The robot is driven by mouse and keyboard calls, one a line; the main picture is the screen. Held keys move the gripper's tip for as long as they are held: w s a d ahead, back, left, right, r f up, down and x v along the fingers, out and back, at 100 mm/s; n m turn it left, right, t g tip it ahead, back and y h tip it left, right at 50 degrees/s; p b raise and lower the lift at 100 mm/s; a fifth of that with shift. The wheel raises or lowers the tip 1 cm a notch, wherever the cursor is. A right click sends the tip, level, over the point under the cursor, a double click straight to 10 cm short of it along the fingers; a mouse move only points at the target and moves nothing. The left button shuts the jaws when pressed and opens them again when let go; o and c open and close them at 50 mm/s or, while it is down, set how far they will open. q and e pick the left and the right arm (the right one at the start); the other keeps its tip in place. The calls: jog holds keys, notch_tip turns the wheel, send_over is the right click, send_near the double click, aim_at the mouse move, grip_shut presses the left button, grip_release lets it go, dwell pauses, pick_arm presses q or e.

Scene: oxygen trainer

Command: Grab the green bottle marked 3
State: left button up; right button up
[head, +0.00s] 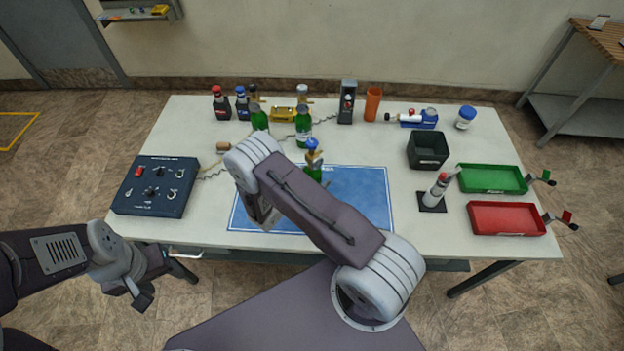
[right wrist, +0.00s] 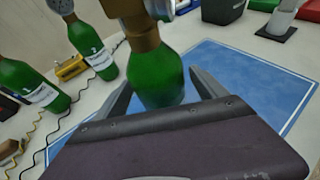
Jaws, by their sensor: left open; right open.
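A green bottle (head: 314,173) with a brass valve and blue top stands on the blue mat, partly hidden by my right arm. In the right wrist view this green bottle (right wrist: 157,82) stands between the fingers of my right gripper (right wrist: 162,80), which is open around its body. No number shows on its visible side. My left gripper (head: 141,289) is open and empty, off the table's front left.
The blue mat (head: 362,195) is otherwise clear. A control box (head: 155,187) sits at left. A black bin (head: 427,150), a green tray (head: 493,180) and a red tray (head: 507,219) are at right. Dark bottles and an orange cup (head: 372,104) line the back.

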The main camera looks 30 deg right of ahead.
aim_at(308, 174)
jog(key=shift+a, duration=0.1)
grip_shut()
jog(key=shift+r, duration=0.1)
jog(key=shift+r, duration=0.1)
jog(key=shift+r, duration=0.3)
jog(key=r, duration=0.3)
jog(key=shift+s+d+r+b, duration=0.2)
jog(key=shift+r+b, duration=0.05)
jog(key=shift+b, duration=0.15)
jog(key=s+d+r, duration=0.5)
jog(key=s+r, duration=0.1)
jog(key=s, duration=0.4)
jog(key=shift+r, duration=0.35)
